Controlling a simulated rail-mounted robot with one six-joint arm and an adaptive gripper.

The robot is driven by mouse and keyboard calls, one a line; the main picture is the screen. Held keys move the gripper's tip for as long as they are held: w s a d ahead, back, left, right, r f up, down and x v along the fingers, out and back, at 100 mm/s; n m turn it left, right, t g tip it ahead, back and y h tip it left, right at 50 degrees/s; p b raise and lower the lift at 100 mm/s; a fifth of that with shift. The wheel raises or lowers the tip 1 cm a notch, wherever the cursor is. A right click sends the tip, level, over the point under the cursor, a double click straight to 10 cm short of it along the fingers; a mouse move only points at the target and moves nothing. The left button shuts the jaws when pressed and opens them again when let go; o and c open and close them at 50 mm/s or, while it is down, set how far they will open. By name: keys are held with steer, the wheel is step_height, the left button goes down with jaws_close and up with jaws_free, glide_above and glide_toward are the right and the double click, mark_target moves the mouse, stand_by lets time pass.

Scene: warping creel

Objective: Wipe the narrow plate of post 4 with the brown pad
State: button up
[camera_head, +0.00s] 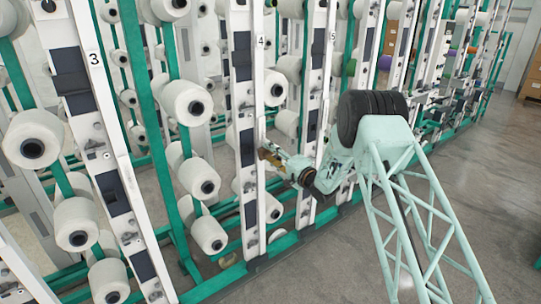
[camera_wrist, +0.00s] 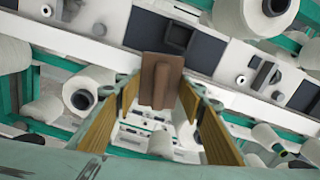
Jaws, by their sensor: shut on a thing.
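Post 4 (camera_head: 258,95) is a white upright with a "4" label near its top and dark panels along it. My gripper (camera_head: 268,155) is at its right edge, about mid-height. In the wrist view my gripper (camera_wrist: 160,98) is shut on the brown pad (camera_wrist: 160,78), a small block with a raised ridge, held between the two tan-lined fingers. The pad's far end overlaps the white post face beside a dark recessed square (camera_wrist: 178,38). Whether the pad touches the post, I cannot tell. I cannot clearly single out the narrow plate.
Post 3 (camera_head: 96,90) stands to the left and post 5 (camera_head: 322,95) close behind my gripper. White yarn cones (camera_head: 187,102) stick out on both sides. Green rails (camera_head: 215,284) run along the floor. Open grey floor (camera_head: 460,180) lies to the right.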

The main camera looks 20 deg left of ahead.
mark_target(262, 129)
steer(key=shift+x, duration=1)
stand_by(1.1)
steer(key=shift+r, duration=0.1)
steer(key=shift+d+r+p, duration=0.1)
steer(key=shift+r+p, duration=0.3)
steer(key=shift+r, duration=1.25)
steer(key=shift+r+p, duration=0.6)
steer(key=shift+r, duration=1.15)
steer(key=shift+r, duration=0.2)
steer(key=shift+r+p, duration=0.65)
steer(key=shift+r, duration=0.85)
